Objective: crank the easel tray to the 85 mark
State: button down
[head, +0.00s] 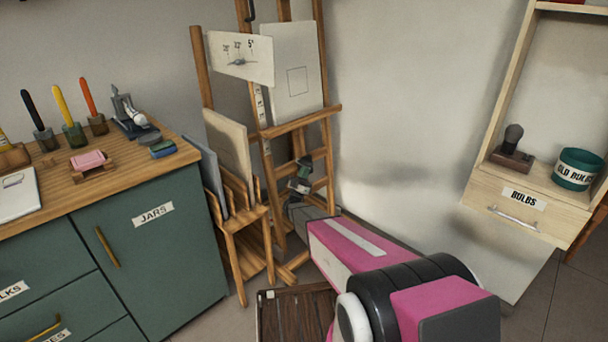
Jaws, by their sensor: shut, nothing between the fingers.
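The wooden easel (320,60) stands against the wall at the picture's upper middle. Its tray (310,122) is a wooden ledge across the frame, with a pale canvas (292,72) marked with a square resting above it. A narrow white scale strip (260,105) runs down the easel's left side; its numbers are too small to read. My gripper (304,163) appears as a small dark and grey shape below the tray, in front of the easel's lower frame. It is shut and empty. I cannot make out the crank or whether my gripper touches it.
A rack (258,217) with upright boards stands left of the easel. A green cabinet (165,250) with a cluttered wooden top is farther left. A dark slatted crate (290,315) lies on the floor at the bottom. A bulb shelf (545,190) hangs right; bare wall lies between.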

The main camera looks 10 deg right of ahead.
aim_at(306, 163)
jog(key=shift+w+d+r+m+g, duration=0.1)
jog(key=shift+r+m+g, duration=0.25)
jog(key=shift+g, duration=0.35)
jog(key=shift+w+d+r+m+g+y, duration=0.15)
jog(key=shift+r+m+g+y, duration=0.1)
jog(key=shift+r+g, duration=0.3)
jog(key=shift+w+d+r+m+g+y, duration=0.2)
jog(key=shift+r+g, duration=0.15)
jog(key=shift+g, duration=0.3)
jog(key=g, duration=0.1)
jog(key=w+d+r+g+y, duration=0.1)
jog(key=r+m+g+y, duration=0.1)
jog(key=shift+w+d, duration=0.25)
jog(key=w+d+r+m+g+y, duration=0.1)
jog(key=w+d+g+y, duration=0.4)
jog(key=d+g+y, duration=0.25)
jog(key=w+d+f, duration=0.3)
jog(key=d+f, duration=0.2)
jog(key=f, duration=0.3)
jog(key=shift+h, duration=0.3)
jog(key=shift+f+g, duration=0.1)
jog(key=shift+g, duration=0.15)
